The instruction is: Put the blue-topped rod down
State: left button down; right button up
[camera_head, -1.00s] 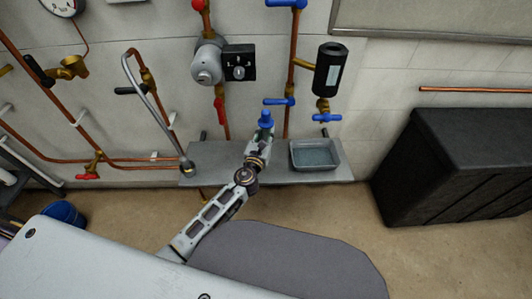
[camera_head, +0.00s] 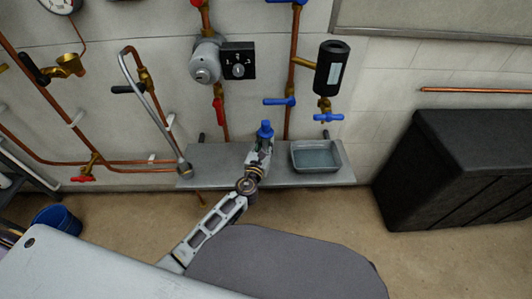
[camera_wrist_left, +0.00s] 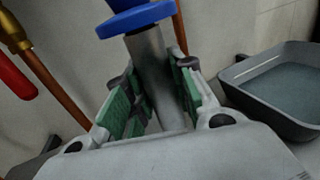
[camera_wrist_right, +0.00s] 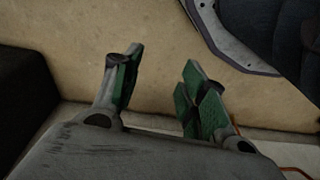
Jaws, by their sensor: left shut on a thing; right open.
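The blue-topped rod (camera_wrist_left: 152,70) has a grey metal shaft and a blue cap, and stands roughly upright in the left wrist view. Its blue top (camera_head: 265,130) also shows in the head view, in front of the wall above the grey shelf (camera_head: 222,158). My left gripper (camera_head: 259,151) is shut around the shaft, below the blue cap; its green-padded fingers also show in the left wrist view (camera_wrist_left: 156,98). The rod's lower end is hidden, so I cannot tell whether it touches the shelf. My right gripper (camera_wrist_right: 163,72) is open and empty, away from the rod.
A grey tray (camera_head: 336,167) of liquid sits on the shelf, right of the rod. A bent grey spout (camera_head: 153,110) comes down at the shelf's left end. Copper pipes and a blue lever valve (camera_head: 281,101) are behind. A black box (camera_head: 460,150) stands at right.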

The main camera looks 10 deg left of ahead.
aim_at(266, 151)
pick_arm(q)
jog(key=shift+f, duration=0.55)
pick_arm(e)
jog(key=shift+w+a+r, duration=0.1)
jog(key=shift+a+r, duration=0.1)
jog(key=shift+r, duration=0.65)
pick_arm(q)
jog(key=shift+f+b, duration=0.1)
jog(key=shift+b, duration=0.25)
jog(key=shift+f, duration=0.15)
jog(key=shift+f+b, duration=0.45)
jog(key=shift+f, duration=0.1)
jog(key=shift+f+b, duration=0.55)
jog(key=shift+f, duration=0.4)
pick_arm(e)
jog(key=r, duration=0.3)
jog(key=shift+w+a+r+t, duration=0.3)
jog(key=shift+a+r, duration=0.1)
pick_arm(q)
jog(key=shift+f, duration=0.1)
